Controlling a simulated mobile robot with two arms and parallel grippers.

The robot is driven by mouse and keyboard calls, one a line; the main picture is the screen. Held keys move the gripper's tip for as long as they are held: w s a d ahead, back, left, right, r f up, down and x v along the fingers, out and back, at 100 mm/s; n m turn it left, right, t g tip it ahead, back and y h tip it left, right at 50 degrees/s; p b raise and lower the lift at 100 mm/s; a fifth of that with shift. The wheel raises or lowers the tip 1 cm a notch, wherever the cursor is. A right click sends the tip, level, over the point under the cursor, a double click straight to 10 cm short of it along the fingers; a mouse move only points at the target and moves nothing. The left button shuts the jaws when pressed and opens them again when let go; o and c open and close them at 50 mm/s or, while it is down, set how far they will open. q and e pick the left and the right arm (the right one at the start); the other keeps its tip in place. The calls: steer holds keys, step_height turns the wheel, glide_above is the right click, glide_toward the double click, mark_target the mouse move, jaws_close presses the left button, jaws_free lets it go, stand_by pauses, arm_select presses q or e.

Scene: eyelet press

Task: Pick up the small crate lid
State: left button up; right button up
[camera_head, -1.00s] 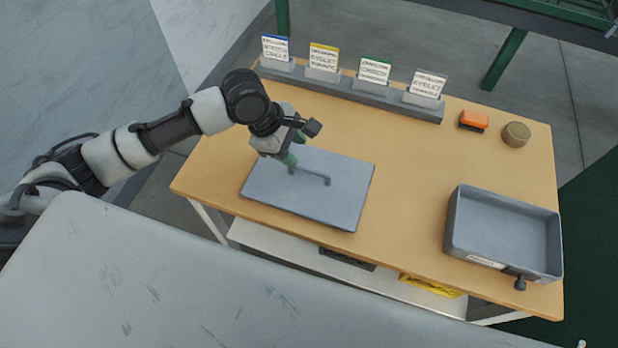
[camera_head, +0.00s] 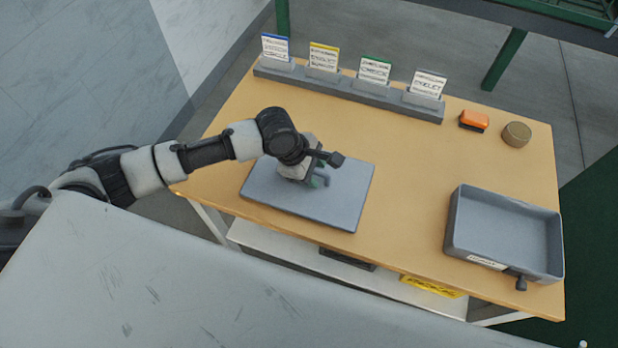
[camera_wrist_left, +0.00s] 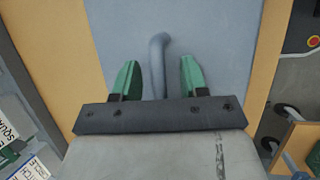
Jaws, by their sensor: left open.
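The small crate lid (camera_head: 345,200) is a flat grey-blue plate lying on the wooden table, with a raised bar handle (camera_head: 323,180) on top. My left gripper (camera_head: 316,182) is over the lid at its handle, and its wrist hides part of both. In the left wrist view the two green fingertips (camera_wrist_left: 158,78) are apart, one on each side of the handle (camera_wrist_left: 158,55), with gaps visible between them and the bar. The lid's surface (camera_wrist_left: 215,40) fills the middle of that view. My right gripper is not in view.
A grey open crate (camera_head: 505,232) with a dark knob stands at the table's right. An orange block (camera_head: 474,120) and a round tan object (camera_head: 516,134) sit at the back right. A grey rack (camera_head: 345,90) holds several cards along the back edge. The table's middle (camera_head: 415,170) is clear.

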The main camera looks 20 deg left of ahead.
arm_select(q)
jaws_close()
steer(key=shift+r, duration=0.1)
steer(key=shift+r, duration=0.45)
steer(key=r, duration=0.2)
steer(key=d+r, duration=0.1)
steer(key=r, duration=0.1)
steer(key=shift+s+d, duration=0.1)
steer(key=shift+s, duration=0.2)
steer(key=s+d+r, duration=0.5)
steer(key=d+r, duration=0.1)
steer(key=d, duration=0.2)
steer(key=shift+s+d+p, duration=0.3)
steer(key=shift+s+p, duration=0.05)
